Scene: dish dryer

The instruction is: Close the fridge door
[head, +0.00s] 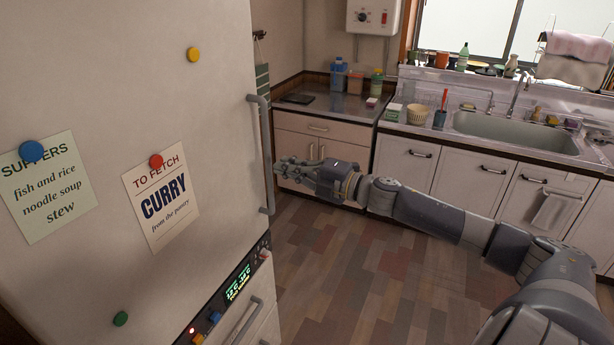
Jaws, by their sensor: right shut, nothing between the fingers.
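The fridge door (110,90) fills the left side of the head view, its white face towards me. Its vertical grey handle (265,150) runs along its right edge. The door's lower edge lies close along the control panel (240,284); I cannot tell whether a small gap remains behind it. My right gripper (281,168) is shut and empty, just right of the handle in the picture. I cannot tell whether it touches the handle or the door edge. My left gripper is out of view.
Notes and round magnets (156,161) are on the door. A lower drawer handle (248,319) sticks out below the panel. A counter with a sink (515,133) and cabinets (402,160) stands at the back. The wooden floor (350,265) between is clear.

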